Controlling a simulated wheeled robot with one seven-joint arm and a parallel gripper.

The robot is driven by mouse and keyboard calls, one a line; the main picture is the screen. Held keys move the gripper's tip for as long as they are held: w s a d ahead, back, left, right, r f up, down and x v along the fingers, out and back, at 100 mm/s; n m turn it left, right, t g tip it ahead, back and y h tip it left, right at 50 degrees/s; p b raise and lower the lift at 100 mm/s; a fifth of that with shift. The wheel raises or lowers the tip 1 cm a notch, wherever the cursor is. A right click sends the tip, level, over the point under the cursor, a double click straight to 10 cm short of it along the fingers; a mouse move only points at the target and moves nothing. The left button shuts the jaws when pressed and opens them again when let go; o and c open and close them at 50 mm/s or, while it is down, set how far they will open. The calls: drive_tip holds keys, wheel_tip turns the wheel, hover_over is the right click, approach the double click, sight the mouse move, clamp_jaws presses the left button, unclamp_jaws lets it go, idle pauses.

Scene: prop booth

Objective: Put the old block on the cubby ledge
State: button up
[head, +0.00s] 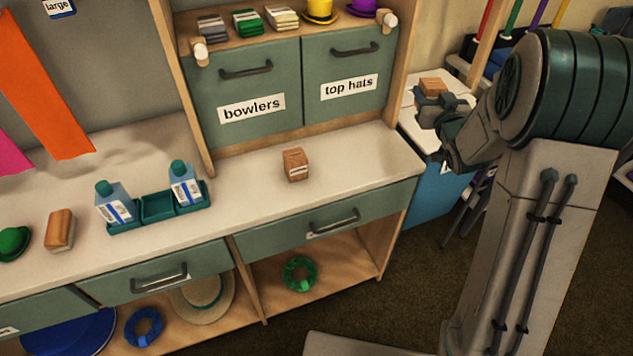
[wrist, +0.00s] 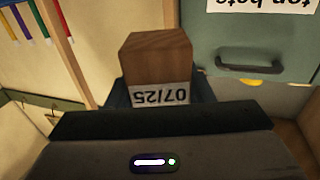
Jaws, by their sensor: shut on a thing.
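My gripper (head: 436,106) is shut on a wooden block (head: 433,86), to the right of the drawer unit in the head view. In the wrist view the held block (wrist: 158,58) sits between the fingers and bears a white label reading 07/25, upside down. A second wooden block (head: 295,165) with a white label stands on the pale ledge (head: 345,160) below the bowlers and top hats drawers. Its label is too small to read. The held block is raised and apart from that ledge.
Two bottles (head: 115,203) in a green tray, a wooden-backed brush (head: 60,230) and a green hat (head: 14,242) are on the counter at left. The ledge is clear around the second block. A white-topped blue cabinet (head: 425,190) stands at the right.

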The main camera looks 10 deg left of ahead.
drive_tip(key=f+y+b, duration=0.1)
drive_tip(key=b, duration=0.1)
drive_tip(key=a+f+n+b, duration=0.1)
drive_tip(key=b, duration=0.2)
drive_tip(key=f+g+y+b, duration=0.1)
drive_tip(key=f+b, duration=0.1)
drive_tip(key=b, duration=0.1)
drive_tip(key=shift+s+a+n+y, duration=0.25)
drive_tip(key=shift+a+n+y, duration=0.05)
drive_tip(key=shift+a+n, duration=0.1)
drive_tip(key=shift+n+g+y, duration=0.6)
drive_tip(key=shift+n+y, duration=0.1)
drive_tip(key=shift+y, duration=0.2)
drive_tip(key=s+a+f+b, duration=0.1)
drive_tip(key=a+f+b, duration=0.2)
drive_tip(key=a, duration=0.1)
drive_tip(key=s+a+f+b, duration=0.1)
drive_tip(key=a+f+b, duration=0.2)
drive_tip(key=a+b, duration=0.1)
drive_tip(key=s+a+f+b, duration=0.1)
drive_tip(key=a+f+b, duration=0.2)
drive_tip(key=a+b, duration=0.1)
drive_tip(key=shift+s+a+f, duration=0.1)
drive_tip(key=shift+a+f, duration=0.05)
drive_tip(key=shift+f, duration=0.1)
drive_tip(key=shift+f+b, duration=0.85)
drive_tip(key=shift+f, duration=1.1)
